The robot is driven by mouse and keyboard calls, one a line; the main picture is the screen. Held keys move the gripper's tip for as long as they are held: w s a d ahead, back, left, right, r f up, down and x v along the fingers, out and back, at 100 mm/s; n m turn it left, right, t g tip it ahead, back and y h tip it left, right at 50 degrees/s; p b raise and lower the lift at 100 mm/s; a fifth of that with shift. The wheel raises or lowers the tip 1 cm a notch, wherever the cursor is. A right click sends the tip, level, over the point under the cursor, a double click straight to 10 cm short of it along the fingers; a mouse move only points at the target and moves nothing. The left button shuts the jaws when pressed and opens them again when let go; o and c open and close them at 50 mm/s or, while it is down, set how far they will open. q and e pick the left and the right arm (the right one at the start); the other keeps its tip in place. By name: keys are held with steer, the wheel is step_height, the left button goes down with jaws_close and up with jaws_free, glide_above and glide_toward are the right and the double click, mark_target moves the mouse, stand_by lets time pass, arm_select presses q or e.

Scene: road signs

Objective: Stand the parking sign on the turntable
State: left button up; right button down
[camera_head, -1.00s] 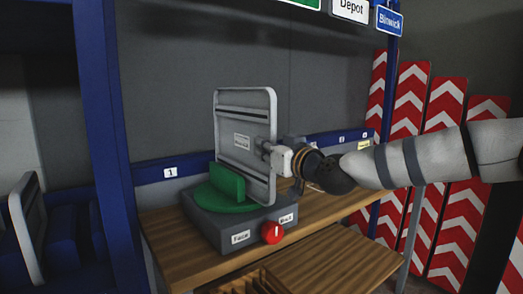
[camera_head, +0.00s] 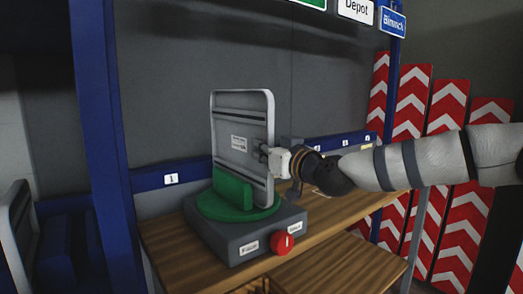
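A grey sign panel (camera_head: 243,167) stands upright with its back towards me, showing two rails and a small label; its front face is hidden, so I cannot see whether it is the parking sign. Its lower edge is at the green turntable (camera_head: 225,211), right behind the green upright block (camera_head: 233,190). The turntable tops a grey box (camera_head: 236,240) with a red knob (camera_head: 283,243). My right gripper (camera_head: 268,155) is at the sign's right edge and appears closed on it. My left gripper is not in view.
The wooden bench (camera_head: 330,212) is clear to the right of the box. A blue post (camera_head: 101,140) stands on the left, with another grey panel (camera_head: 17,240) beyond it. Red-and-white chevron boards (camera_head: 447,120) stand at the right.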

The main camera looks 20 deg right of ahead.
steer(key=shift+f, duration=0.35)
steer(key=c, duration=1.7)
jaws_free()
steer(key=v, duration=1.2)
